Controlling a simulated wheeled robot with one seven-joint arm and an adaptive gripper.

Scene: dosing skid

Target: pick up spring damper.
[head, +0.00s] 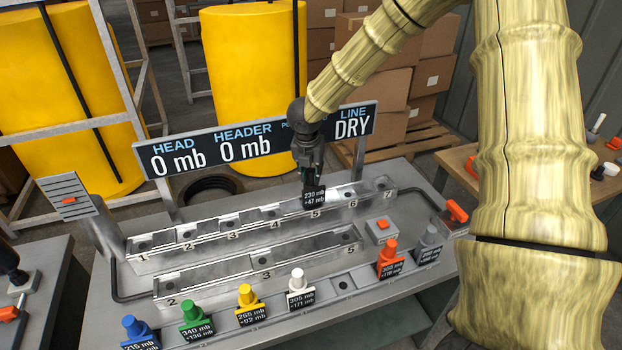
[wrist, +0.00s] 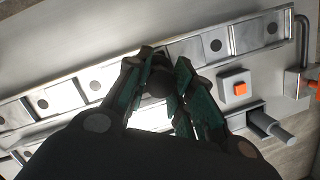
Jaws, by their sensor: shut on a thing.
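My gripper (head: 311,172) is shut on a black piece (head: 314,195) whose label reads 230 mb, +47 mb. I take this piece for the spring damper. It is upright at position 5 of the back rail (head: 232,226); I cannot tell whether it is seated or just above the rail. In the wrist view, the fingers (wrist: 160,72) with green pads close around the dark top of the piece (wrist: 157,84). Its lower part is hidden there.
Blue (head: 133,328), green (head: 190,315), yellow (head: 246,298), white (head: 297,283), red (head: 388,257) and grey (head: 429,242) labelled pieces stand along the front strip. One hole (head: 343,285) there is empty. A sign board (head: 258,140) stands close behind the rail. A grey box with an orange button (head: 382,229) is at right.

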